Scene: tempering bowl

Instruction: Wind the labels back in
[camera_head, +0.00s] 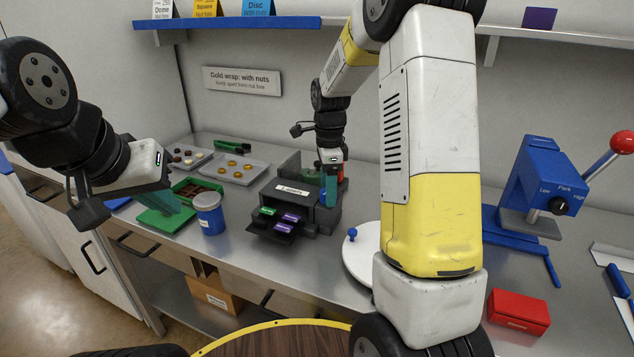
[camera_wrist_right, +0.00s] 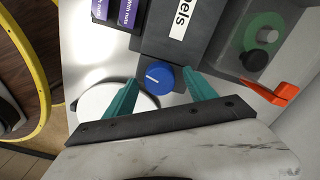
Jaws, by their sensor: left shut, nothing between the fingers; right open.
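The dark label machine (camera_head: 290,192) stands on the steel counter. A green label (camera_head: 267,211) and purple labels (camera_head: 291,217) lie in the slots at its front. In the right wrist view, purple labels (camera_wrist_right: 130,12) show at the top, beside the white "labels" plate (camera_wrist_right: 182,18). A blue knob (camera_wrist_right: 159,79) with a white pointer line sits on the machine's side. My right gripper (camera_wrist_right: 160,77) is open, its teal fingers on either side of the knob; contact cannot be told. My left gripper (camera_head: 172,206) is shut and empty above the green board (camera_head: 158,222).
A blue jar (camera_head: 209,213) and a tray of brown pieces (camera_head: 187,188) stand left of the machine. A white round plate (camera_head: 358,262) is to its right. An orange lever (camera_wrist_right: 285,93) is near my right gripper. A blue press (camera_head: 545,180) and a red box (camera_head: 518,312) are further right.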

